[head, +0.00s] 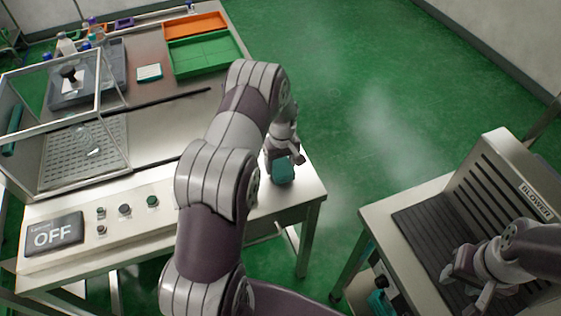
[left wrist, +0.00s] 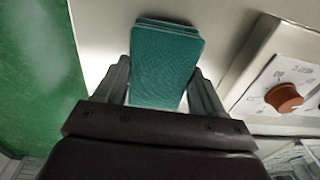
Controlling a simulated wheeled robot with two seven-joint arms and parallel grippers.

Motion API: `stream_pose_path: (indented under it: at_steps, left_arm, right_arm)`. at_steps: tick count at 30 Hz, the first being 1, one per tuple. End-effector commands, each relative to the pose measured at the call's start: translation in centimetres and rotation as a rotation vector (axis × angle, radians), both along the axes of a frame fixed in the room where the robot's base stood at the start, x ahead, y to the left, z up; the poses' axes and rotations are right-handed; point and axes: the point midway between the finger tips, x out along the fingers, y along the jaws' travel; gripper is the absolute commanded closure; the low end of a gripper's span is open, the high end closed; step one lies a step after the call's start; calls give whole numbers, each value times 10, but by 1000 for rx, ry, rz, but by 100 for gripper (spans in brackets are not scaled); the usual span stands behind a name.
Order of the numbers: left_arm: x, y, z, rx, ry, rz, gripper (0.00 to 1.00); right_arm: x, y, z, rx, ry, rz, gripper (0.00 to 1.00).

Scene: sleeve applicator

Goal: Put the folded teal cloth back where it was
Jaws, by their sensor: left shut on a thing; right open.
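The folded teal cloth (head: 281,170) is at the right end of the metal table. My left gripper (head: 284,156) is shut on it, and the arm hides much of the table behind. In the left wrist view the cloth (left wrist: 165,65) is a layered stack between the two fingers (left wrist: 160,88). Its far end is over the pale table surface; I cannot tell whether it touches. My right gripper (head: 464,284) is open and empty over the dark slatted surface of the blower stand (head: 430,232).
A clear box (head: 65,125) over a perforated plate stands at the table's left, behind an OFF display (head: 54,234). Orange (head: 195,25) and green (head: 205,53) trays lie at the back. A floor gap separates table and blower.

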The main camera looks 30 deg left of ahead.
Motion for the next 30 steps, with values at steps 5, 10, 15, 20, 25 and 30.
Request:
stream_pose_path:
  at_steps: [5,10,15,20,25,30]
  left_arm:
    - [0,0,-7,1,-2,0,64]
    - [0,0,-9,0,-1,0,64]
    - [0,0,-10,0,-1,0,5]
    - [0,0,-10,0,-1,0,5]
    - [0,0,-3,1,-2,0,5]
    - [2,-2,30,2,-7,0,5]
  right_arm:
    - [0,0,1,0,0,0,57]
    - [0,0,0,0,0,0,57]
    - [0,0,-1,0,0,0,57]
    - [0,0,-1,0,0,0,57]
    - [0,0,3,0,0,0,57]
    - [0,0,-6,0,0,0,57]
